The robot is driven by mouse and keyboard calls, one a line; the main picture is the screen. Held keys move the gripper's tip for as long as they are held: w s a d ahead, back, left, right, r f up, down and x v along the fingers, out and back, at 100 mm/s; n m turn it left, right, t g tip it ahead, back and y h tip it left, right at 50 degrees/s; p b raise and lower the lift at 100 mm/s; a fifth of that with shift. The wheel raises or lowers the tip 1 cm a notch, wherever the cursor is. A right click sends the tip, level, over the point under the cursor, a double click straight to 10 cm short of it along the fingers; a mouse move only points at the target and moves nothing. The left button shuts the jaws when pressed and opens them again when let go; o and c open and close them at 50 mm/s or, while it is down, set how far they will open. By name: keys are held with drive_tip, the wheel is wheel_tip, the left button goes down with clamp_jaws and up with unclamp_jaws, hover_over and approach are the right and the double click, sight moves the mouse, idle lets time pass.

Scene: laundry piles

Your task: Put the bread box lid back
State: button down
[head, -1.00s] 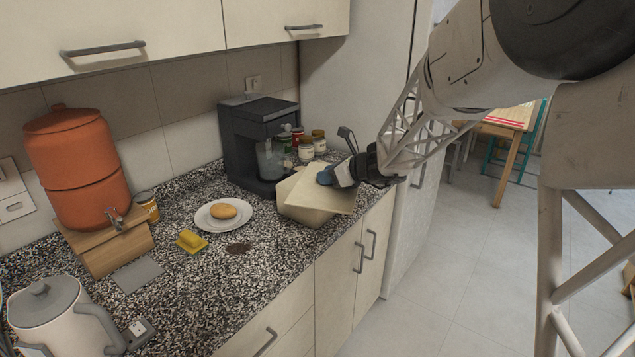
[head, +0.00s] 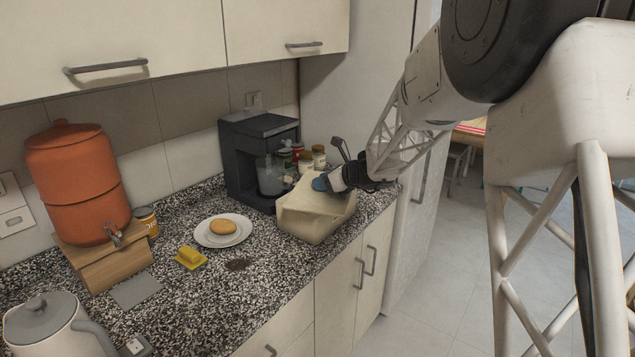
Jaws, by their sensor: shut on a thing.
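The cream bread box (head: 308,224) stands on the speckled counter, right of the coffee machine and near the front edge.
A black coffee machine (head: 250,160) and several jars (head: 305,160) stand close behind the box. A plate (head: 206,238) with a bread roll (head: 222,226) and a yellow butter dish or sponge (head: 191,259) lie to the left. Bare counter (head: 250,290) is in front.

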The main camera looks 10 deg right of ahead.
approach(307, 173)
drive_tip(key=x, duration=0.5)
drive_tip(key=shift+a, duration=0.15)
drive_tip(key=shift+f, duration=0.1)
drive_tip(key=shift+f, duration=1.7)
drive_tip(key=shift+f, duration=0.45)
drive_tip(key=c, duration=0.9)
unclamp_jaws()
drive_tip(key=shift+o, duration=0.2)
drive_tip(key=shift+r, duration=0.15)
